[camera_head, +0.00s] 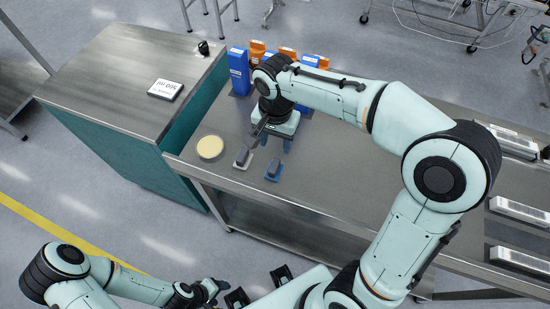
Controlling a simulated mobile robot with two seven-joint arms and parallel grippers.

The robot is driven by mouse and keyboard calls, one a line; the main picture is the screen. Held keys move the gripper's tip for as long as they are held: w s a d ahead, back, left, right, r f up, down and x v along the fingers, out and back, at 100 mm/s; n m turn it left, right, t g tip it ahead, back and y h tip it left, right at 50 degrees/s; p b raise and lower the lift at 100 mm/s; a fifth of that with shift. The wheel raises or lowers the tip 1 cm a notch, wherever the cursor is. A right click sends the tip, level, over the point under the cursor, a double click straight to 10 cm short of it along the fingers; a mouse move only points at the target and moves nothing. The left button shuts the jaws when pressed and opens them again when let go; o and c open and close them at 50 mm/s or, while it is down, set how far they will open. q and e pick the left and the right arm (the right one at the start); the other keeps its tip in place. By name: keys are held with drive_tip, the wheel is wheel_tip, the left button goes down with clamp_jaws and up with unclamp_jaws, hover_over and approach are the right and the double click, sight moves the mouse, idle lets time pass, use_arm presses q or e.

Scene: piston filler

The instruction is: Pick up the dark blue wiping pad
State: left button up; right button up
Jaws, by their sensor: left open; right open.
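The dark blue wiping pad (273,172) lies on the steel table near its front left part, with a dark handle on top. A second pad with a pale base (241,163) lies just left of it. My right gripper (271,140) is open and empty, a little behind the two pads in the picture and apart from the blue one. Its height above the table is hard to tell. My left gripper (222,292) is open, low in the picture in front of the table and far from the pads.
A round cream-coloured disc (210,147) lies left of the pads. A sign (165,90) rests on the left counter (115,75). Metal trays (520,214) lie at the right. The table's front middle is clear.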

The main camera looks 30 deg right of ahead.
hover_over(274, 165)
drive_tip(key=f, duration=0.6)
drive_tip(key=shift+s+f+b, duration=0.2)
drive_tip(key=shift+s+b, duration=0.2)
drive_tip(key=shift+w+f, duration=0.2)
drive_tip(key=shift+f, duration=1.4)
drive_tip(key=shift+w+f, duration=0.15)
drive_tip(key=shift+f, duration=1.4)
drive_tip(key=c, duration=0.7)
